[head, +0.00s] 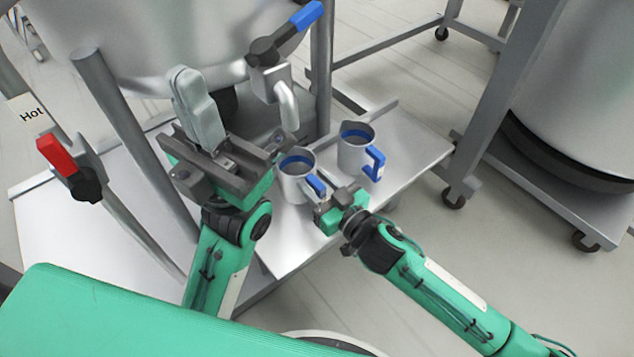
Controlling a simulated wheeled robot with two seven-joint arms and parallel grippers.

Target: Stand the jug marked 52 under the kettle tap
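Two metal jugs with blue bands inside and blue handles stand upright on the steel shelf (424,150). The near jug (292,187) is just below the tap spout (289,108) in the head view; the far jug (352,158) stands to its right. No number is readable on either jug, so I cannot tell which is 52. My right gripper (329,196) is at the near jug's handle; whether its fingers are closed on it is unclear. My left gripper (222,160) is left of the near jug, its fingertips unclear, with no jug in it.
The kettle (150,35) stands at the back left, with a blue tap lever (305,16) above the spout. A red-handled valve (56,154) and a "Hot" label (31,114) are at the left. Kettle legs rise beside my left gripper. The shelf's right end is clear.

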